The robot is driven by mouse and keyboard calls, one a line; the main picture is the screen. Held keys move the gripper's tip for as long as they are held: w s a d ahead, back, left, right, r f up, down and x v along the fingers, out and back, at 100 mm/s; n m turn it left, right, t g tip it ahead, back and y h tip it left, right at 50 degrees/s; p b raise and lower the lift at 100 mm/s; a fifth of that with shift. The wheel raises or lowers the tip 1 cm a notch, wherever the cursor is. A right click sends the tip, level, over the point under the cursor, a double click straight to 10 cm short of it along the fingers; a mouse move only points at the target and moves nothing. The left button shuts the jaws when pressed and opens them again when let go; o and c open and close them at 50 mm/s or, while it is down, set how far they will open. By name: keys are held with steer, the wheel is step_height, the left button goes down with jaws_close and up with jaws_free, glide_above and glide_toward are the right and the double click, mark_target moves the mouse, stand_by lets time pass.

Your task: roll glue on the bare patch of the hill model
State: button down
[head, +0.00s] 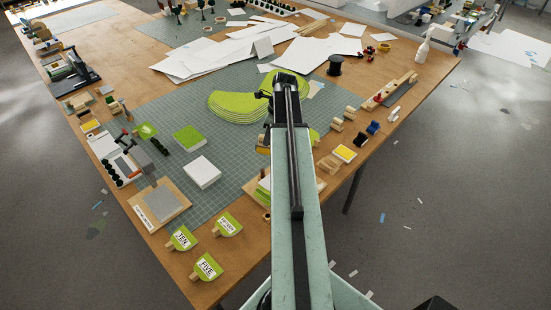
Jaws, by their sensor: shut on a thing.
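The hill model (238,105) is a stack of bright green, stepped layers on the grey-green cutting mat (240,150). My gripper (284,80) is over its right part, at the far end of my outstretched arm. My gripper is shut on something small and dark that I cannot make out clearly. My gripper and arm cover part of the hill, and no bare patch can be made out. Whether the held thing touches the hill cannot be told.
White sheets (215,55) lie behind the hill. A dark spool (335,65) and a spray bottle (422,47) stand to the right. A green block (189,138) and a white block (202,172) lie left of my arm. Green labelled signs (207,267) are at the near edge.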

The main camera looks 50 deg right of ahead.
steer(key=s+a+f+m+y+b, duration=0.1)
steer(key=s+a+f+m+b, duration=0.1)
steer(key=s+f+m+b, duration=0.4)
step_height(320, 180, down, 4)
steer(key=b, duration=0.3)
steer(key=shift+s+t, duration=0.2)
steer(key=shift+t, duration=0.1)
steer(key=shift+a+f+b, duration=0.1)
steer(key=shift+f+b, duration=1)
steer(key=shift+b, duration=0.1)
steer(key=shift+d+r, duration=0.15)
steer(key=shift+d, duration=1.65)
steer(key=shift+s+d, duration=0.2)
steer(key=shift+d, duration=1.95)
steer(key=shift+d, duration=0.1)
